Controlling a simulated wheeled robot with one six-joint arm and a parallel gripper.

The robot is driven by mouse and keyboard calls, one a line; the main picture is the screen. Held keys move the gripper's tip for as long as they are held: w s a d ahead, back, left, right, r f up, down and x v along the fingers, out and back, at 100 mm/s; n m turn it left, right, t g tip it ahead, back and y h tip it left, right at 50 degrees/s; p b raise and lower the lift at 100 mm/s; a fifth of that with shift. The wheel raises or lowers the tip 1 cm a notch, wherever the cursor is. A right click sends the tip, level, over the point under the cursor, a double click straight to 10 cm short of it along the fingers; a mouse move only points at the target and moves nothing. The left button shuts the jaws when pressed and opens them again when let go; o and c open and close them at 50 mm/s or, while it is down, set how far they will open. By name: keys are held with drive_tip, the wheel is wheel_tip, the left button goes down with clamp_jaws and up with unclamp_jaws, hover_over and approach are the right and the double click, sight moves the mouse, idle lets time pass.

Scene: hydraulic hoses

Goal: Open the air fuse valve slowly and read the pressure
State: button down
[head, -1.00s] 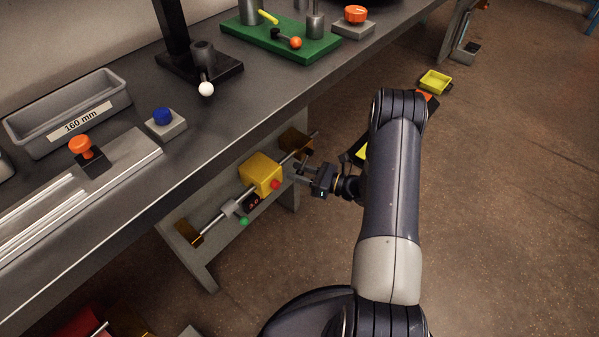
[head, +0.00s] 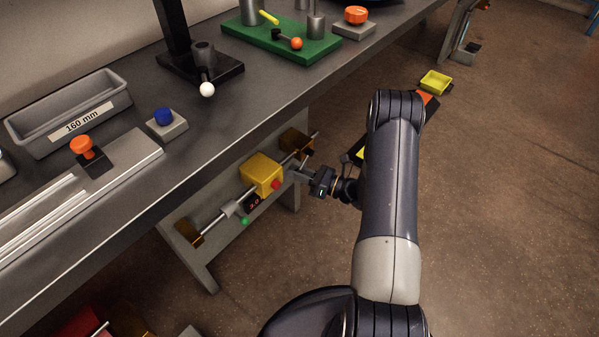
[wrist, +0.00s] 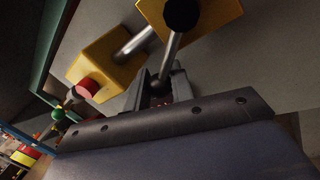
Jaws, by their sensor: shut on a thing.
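A pipe assembly with a yellow block (head: 262,173) is mounted under the bench. A grey lever rod with a black round end (wrist: 183,12) shows in the wrist view, in front of a brass-coloured bracket (wrist: 222,22). My gripper (head: 298,175) is right of the yellow block. In the wrist view my gripper (wrist: 163,92) is shut on the rod, below its black end. A small dark display (head: 254,202) with red digits sits left of and below the block. It seems to read 3.0, but is too small to be sure.
A red button (head: 276,185) on the block is close to my gripper; a green knob (head: 244,221) is lower left. The bench top (head: 220,115) overhangs the pipe.

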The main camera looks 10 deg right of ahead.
drive_tip(key=shift+s+a+r+m+t, duration=0.15)
drive_tip(key=shift+r+m, duration=0.1)
drive_tip(key=shift+m, duration=0.3)
drive_tip(key=shift+a+r+m+t, duration=0.15)
drive_tip(key=shift+r+m, duration=0.1)
drive_tip(key=shift+m, duration=0.3)
drive_tip(key=shift+d, duration=0.1)
drive_tip(key=c, duration=1.2)
unclamp_jaws()
drive_tip(key=shift+c, duration=0.2)
drive_tip(key=p+v, duration=0.1)
drive_tip(key=v, duration=1)
drive_tip(key=shift+f, duration=0.1)
drive_tip(key=shift+c, duration=0.4)
